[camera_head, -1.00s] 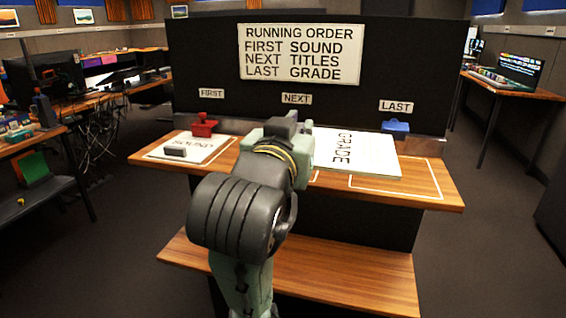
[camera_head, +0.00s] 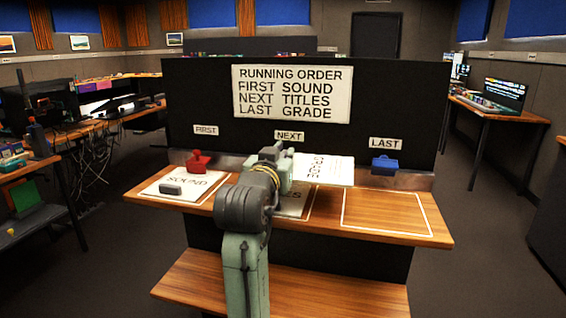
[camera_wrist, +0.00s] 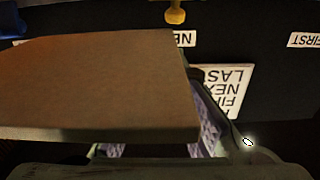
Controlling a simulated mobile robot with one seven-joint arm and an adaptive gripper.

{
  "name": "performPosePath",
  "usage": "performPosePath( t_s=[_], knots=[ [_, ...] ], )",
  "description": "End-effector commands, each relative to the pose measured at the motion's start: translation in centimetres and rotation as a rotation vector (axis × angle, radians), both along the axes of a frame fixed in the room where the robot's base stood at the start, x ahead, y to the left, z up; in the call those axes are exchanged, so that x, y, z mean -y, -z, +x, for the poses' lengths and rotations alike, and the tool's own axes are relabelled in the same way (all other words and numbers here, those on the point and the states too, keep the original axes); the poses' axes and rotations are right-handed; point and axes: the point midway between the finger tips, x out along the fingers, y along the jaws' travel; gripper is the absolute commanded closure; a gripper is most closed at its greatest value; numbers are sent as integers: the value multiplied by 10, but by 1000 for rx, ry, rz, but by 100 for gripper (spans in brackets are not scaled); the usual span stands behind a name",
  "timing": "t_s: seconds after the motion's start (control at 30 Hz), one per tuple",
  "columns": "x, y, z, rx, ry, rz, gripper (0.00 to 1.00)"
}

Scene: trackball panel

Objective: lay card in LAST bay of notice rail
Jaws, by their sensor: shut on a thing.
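The white card lettered GRADE (camera_head: 328,172) is held out to the right of my gripper (camera_head: 287,168), above the rail top between the NEXT and LAST places. My gripper is shut on its left side. In the wrist view the card's brown face (camera_wrist: 95,85) fills the left and hides much behind it. The LAST bay (camera_head: 388,213) is a white outline on the wood at the right, bare inside. The LAST label (camera_head: 386,144) is above it. A card ending in ES (camera_head: 295,203) lies in the NEXT bay, partly hidden by my arm.
The SOUND card (camera_head: 190,181) lies in the FIRST bay with a grey block (camera_head: 171,188) on it. A red clip-like piece (camera_head: 198,161) and a blue one (camera_head: 384,165) stand along the back edge. The dark back panel (camera_head: 400,100) rises behind; a lower shelf (camera_head: 280,280) is below.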

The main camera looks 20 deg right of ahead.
Motion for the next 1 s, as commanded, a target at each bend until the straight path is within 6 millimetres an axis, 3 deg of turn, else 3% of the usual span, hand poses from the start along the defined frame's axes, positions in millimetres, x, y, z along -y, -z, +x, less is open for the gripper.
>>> performPosePath(
  t_s=[0.2, 0.63, 0.67, 0.93, 1.0],
  knots=[
    [0, 24, -1, -1, 0, 0, 100],
    [0, 31, -1, 0, 0, 0, 100],
    [0, 30, -1, 0, 0, 0, 86],
    [0, 29, -1, -1, 0, 1, 68],
    [0, 29, -1, -1, 0, 1, 68]
  ],
)
